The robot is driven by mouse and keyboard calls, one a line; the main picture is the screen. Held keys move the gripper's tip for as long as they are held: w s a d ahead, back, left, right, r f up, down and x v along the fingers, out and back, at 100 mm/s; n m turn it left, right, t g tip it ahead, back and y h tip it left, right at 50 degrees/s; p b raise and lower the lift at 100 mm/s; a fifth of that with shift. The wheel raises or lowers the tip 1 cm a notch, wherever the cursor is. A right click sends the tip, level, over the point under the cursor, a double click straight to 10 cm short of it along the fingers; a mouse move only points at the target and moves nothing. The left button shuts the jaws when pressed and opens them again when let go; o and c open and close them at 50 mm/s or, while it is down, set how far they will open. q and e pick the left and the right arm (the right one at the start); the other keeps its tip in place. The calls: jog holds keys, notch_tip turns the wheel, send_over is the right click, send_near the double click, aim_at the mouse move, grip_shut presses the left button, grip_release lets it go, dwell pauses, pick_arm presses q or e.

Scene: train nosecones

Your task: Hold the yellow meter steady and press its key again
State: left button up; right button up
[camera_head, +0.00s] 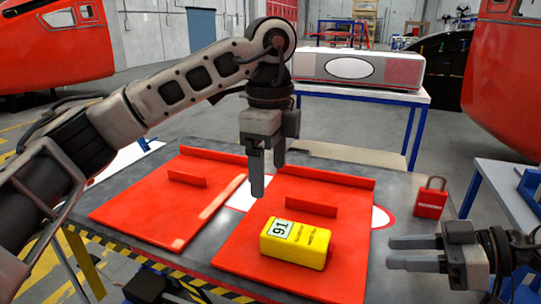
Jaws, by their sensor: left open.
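The yellow meter (310,247) lies on the right red panel (245,262), with a white display reading 91 at its left end. Its key is too small to make out. My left gripper (266,180) points down above and behind the meter, apart from it, open and holding nothing. My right gripper (400,254) is to the right of the meter, pointing left at it. Its two fingers are spread with a gap between them, and nothing is between them.
A left red panel (140,212) lies beside the right one on the grey table. A red padlock (430,202) stands at the table's right. Raised red strips (311,206) stand on the panels behind the meter. A white bench (350,92) with a grey-and-red box stands behind.

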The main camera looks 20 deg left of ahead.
aim_at(269, 227)
pick_arm(q)
notch_tip(269, 227, down, 14)
jog(key=shift+r, duration=0.1)
jog(key=shift+c, duration=0.3)
jog(key=c, duration=1.3)
jog(key=shift+o, duration=0.2)
pick_arm(e)
jog(key=shift+f, duration=0.1)
grip_shut()
pick_arm(q)
jog(key=shift+s+f, duration=0.15)
jog(key=shift+f, duration=0.15)
dwell(0.6)
